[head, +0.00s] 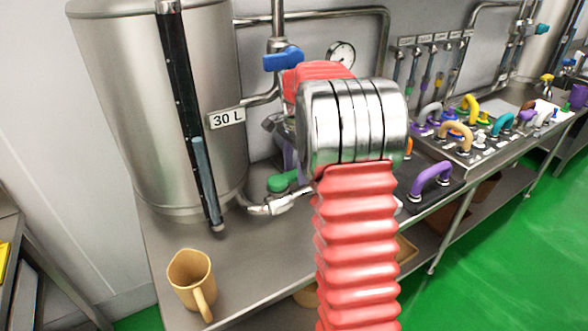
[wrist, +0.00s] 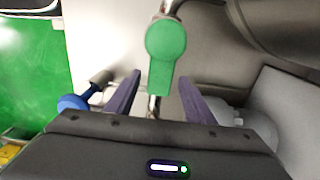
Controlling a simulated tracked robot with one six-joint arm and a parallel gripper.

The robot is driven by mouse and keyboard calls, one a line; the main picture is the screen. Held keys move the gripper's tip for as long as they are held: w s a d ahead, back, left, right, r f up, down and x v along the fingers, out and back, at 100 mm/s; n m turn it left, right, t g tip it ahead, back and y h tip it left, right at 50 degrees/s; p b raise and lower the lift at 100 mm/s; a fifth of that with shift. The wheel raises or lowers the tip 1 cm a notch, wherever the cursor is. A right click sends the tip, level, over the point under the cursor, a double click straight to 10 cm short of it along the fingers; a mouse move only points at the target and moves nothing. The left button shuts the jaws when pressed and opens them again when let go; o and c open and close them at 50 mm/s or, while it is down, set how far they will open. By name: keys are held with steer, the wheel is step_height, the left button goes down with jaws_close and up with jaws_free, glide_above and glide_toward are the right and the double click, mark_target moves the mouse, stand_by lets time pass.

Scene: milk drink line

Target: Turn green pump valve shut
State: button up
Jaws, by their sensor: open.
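The green pump valve handle (wrist: 165,55) is a flat lever with a round end, on a metal pipe. In the wrist view it points down the picture, with its narrow end reaching between the two dark purple fingers of my gripper (wrist: 159,78). The fingers are spread apart, with gaps on both sides of the lever. In the head view the green handle (head: 283,182) shows low beside the tank outlet, partly hidden by my red arm. My arm hides most of the gripper there.
A steel tank (head: 150,110) marked 30 L stands left of the valve. A blue valve handle (head: 284,58) sits higher on the pipe, near a gauge (head: 342,55). A tan jug (head: 190,278) stands on the steel bench, front left. Coloured handles (head: 455,135) stand further right.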

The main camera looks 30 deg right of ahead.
steer(key=shift+c, duration=0.3)
jaws_close()
steer(key=shift+a, duration=0.15)
